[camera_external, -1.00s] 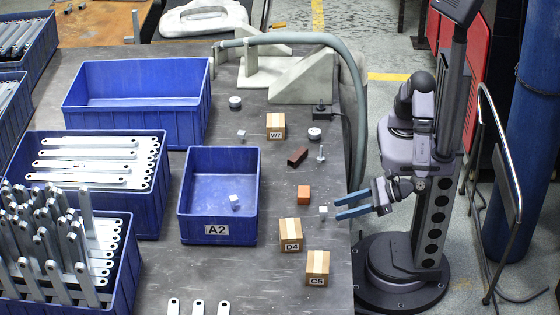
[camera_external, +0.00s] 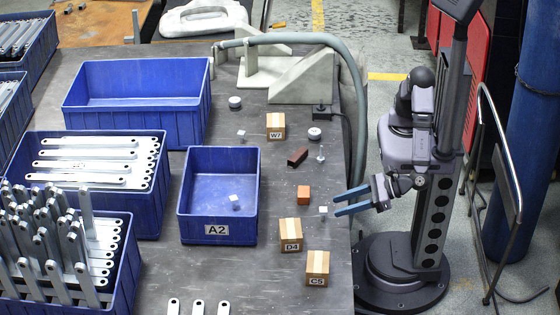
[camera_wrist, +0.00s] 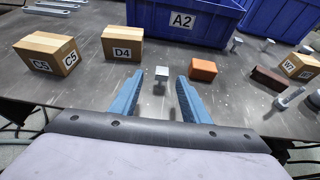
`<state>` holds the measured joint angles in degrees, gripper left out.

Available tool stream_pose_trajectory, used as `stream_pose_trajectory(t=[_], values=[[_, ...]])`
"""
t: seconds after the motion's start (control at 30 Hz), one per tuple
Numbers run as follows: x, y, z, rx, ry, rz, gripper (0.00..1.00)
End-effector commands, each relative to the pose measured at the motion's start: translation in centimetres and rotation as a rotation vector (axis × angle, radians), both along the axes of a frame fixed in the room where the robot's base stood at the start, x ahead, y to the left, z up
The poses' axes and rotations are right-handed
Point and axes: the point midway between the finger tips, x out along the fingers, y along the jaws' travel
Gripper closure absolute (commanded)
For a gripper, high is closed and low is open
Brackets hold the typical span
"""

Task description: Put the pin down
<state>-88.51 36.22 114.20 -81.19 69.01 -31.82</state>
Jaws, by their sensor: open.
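A small pin with a pale square head (camera_external: 323,210) stands upright on the dark table near its right edge. In the wrist view the same pin (camera_wrist: 161,73) stands just ahead of my fingertips, in line with the gap between them. My gripper (camera_external: 335,204) has two blue fingers spread apart and nothing between them. It also shows open in the wrist view (camera_wrist: 160,83). Another upright metal pin (camera_external: 321,154) stands farther back, and a small square-headed piece (camera_external: 242,134) is farther left. A similar pale piece (camera_external: 235,201) is inside the blue A2 bin (camera_external: 182,218).
An orange block (camera_external: 303,195) is close behind the pin. Cartons D4 (camera_external: 290,234) and C5 (camera_external: 317,267) stand in front. A brown block (camera_external: 297,157), carton W7 (camera_external: 275,126) and a grey hose (camera_external: 355,110) are farther back. Bare table lies between the bin and the blocks.

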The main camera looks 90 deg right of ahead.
Motion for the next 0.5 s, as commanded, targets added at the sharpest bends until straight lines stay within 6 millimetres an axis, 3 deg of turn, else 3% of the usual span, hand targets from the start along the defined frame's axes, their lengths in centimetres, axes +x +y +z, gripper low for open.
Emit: stream_pose_trajectory(t=[0.3, 0.5], values=[[3.6, -0.4, -1.4, -0.002, 0.001, -0.004, 0.58], [4.5, -0.3, -1.8, -0.001, 0.001, -0.001, 0.58]])
